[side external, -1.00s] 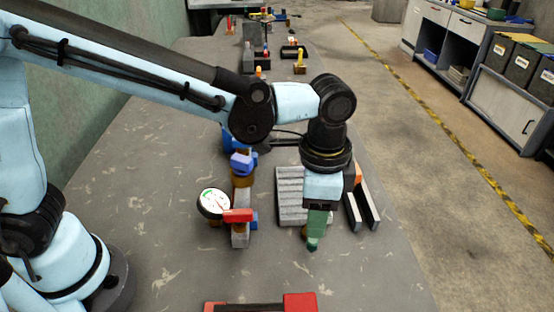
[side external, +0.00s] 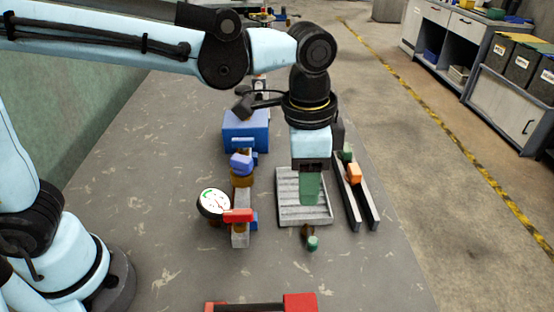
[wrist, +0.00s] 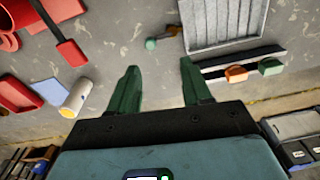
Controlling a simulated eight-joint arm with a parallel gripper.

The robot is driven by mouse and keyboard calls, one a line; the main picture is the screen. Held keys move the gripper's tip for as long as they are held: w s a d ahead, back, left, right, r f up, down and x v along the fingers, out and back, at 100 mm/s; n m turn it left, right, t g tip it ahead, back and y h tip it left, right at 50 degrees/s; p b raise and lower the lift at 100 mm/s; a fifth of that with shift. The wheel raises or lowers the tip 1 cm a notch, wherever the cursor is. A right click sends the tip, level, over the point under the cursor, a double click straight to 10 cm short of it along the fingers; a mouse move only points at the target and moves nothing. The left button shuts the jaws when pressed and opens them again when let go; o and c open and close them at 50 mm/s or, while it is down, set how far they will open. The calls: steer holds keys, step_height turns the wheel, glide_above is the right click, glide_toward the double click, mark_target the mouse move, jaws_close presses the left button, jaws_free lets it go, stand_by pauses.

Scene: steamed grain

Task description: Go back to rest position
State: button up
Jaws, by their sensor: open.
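My gripper (side external: 309,203) hangs upright above the grey ribbed tray (side external: 283,216) in the side view, its green fingers pointing down. In the wrist view the fingers (wrist: 158,66) are spread apart with nothing between them. A small piece with a green end (side external: 313,243) and a darker brown part lies on the table just in front of the tray. It also shows in the wrist view (wrist: 151,44), beyond the fingertips and apart from them. The fingers cover part of the tray in the side view.
Right of the tray, a dark two-bar rail (side external: 371,213) holds an orange block (side external: 354,173) and a green block (side external: 347,152). Left stand a pipe assembly with a red handle (side external: 238,215), a round gauge (side external: 214,202) and a blue box (side external: 246,130). Red-ended equipment (side external: 300,303) sits in front.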

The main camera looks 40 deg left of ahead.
steer(key=s+a+n+t, duration=0.1)
steer(key=a+n+t, duration=0.1)
steer(key=a, duration=0.4)
steer(key=s+a+f+n+t, duration=0.1)
steer(key=a+n+t, duration=0.1)
steer(key=a+n, duration=0.2)
steer(key=s+a+n+t, duration=0.2)
steer(key=a+n, duration=0.2)
steer(key=a, duration=0.6)
steer(key=shift+a+f, duration=0.25)
steer(key=shift+f, duration=0.05)
steer(key=shift+s, duration=0.1)
